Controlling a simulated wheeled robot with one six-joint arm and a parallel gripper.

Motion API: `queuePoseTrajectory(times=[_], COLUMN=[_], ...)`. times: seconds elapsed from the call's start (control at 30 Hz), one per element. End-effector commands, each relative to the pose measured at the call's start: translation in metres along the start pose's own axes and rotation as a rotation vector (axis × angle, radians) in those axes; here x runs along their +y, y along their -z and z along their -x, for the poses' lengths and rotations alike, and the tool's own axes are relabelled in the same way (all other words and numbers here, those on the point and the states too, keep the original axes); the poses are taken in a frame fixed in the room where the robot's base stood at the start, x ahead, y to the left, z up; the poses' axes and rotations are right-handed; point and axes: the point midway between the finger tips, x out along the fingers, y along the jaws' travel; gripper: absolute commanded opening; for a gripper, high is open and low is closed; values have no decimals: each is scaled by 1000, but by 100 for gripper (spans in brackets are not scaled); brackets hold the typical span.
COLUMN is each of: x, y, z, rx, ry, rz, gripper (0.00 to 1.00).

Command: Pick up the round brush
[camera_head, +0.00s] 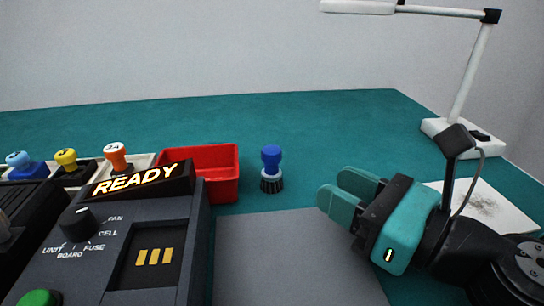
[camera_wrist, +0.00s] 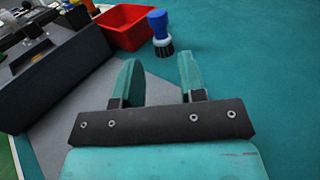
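The round brush (camera_head: 271,168) stands upright on the teal table, bristles down, with a blue knob on a pale collar and dark bristles. It is just right of the red bin. It also shows in the wrist view (camera_wrist: 159,34), beyond my fingertips and between them in direction. My gripper (camera_head: 340,190) has teal fingers and is open, with nothing between them. In the head view it is to the right of the brush and nearer, apart from it. The fingers also show spread apart in the wrist view (camera_wrist: 158,68).
A red bin (camera_head: 226,190) stands left of the brush. A dark console with a READY sign (camera_head: 137,180) and several knobbed stamps fill the left. A grey mat (camera_head: 290,260) lies in front. A white lamp (camera_head: 465,90) stands at right. The table behind the brush is clear.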

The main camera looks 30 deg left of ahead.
Motion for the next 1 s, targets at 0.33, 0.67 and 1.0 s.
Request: queuePoseTrajectory(times=[0.33, 0.67, 1.0], x=[2, 3, 3], y=[-4, -4, -2], z=[-73, -105, -138], rx=[-3, -4, -3], ry=[-5, -5, -2], rz=[6, 6, 4], gripper=[37, 37, 37])
